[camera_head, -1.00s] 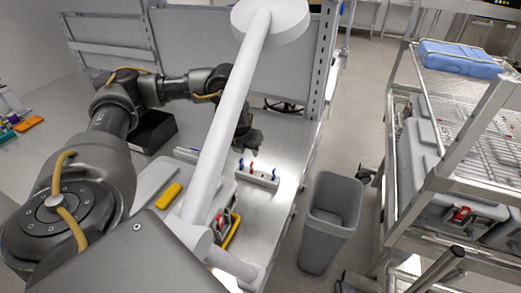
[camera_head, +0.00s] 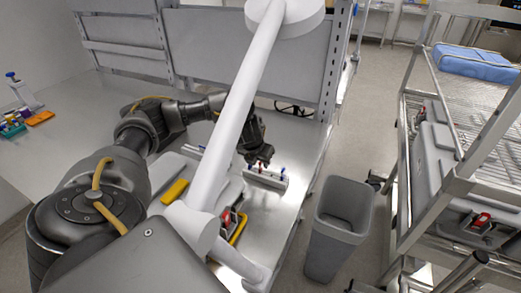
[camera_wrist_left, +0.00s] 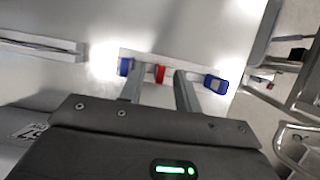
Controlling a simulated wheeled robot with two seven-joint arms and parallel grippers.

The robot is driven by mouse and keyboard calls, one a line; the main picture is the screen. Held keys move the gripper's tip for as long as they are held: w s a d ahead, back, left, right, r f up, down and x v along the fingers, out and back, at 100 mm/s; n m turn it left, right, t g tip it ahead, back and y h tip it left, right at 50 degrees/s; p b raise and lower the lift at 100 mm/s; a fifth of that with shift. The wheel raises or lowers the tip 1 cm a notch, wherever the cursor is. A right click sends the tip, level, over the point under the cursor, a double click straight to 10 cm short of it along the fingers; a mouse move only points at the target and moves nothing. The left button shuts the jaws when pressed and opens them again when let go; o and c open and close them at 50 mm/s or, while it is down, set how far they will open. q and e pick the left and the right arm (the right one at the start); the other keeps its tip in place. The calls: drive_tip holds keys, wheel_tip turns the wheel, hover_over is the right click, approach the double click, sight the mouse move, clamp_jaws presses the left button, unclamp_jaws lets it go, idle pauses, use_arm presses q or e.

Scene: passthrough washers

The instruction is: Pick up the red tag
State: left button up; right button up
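A white holder (camera_head: 268,180) stands on the steel table, with small tags along it. In the left wrist view the red tag (camera_wrist_left: 160,73) stands in the holder (camera_wrist_left: 196,73) between a blue tag (camera_wrist_left: 125,66) on the left and another blue tag (camera_wrist_left: 215,84) on the right. My left gripper (camera_wrist_left: 160,88) is open and empty, with one finger on either side of the red tag in this picture. In the head view my left gripper (camera_head: 260,160) is just above the holder and covers part of the tags. My right gripper is not in view.
A white pole (camera_head: 235,105) crosses in front of my left arm. A yellow item (camera_head: 174,191) lies on the table left of the holder. A grey bin (camera_head: 338,225) stands right of the table. A metal rack (camera_head: 455,170) is at the right.

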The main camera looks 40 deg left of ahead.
use_arm(q)
drive_tip(key=shift+x, duration=1.1)
clamp_jaws()
drive_tip(key=shift+r, duration=0.15)
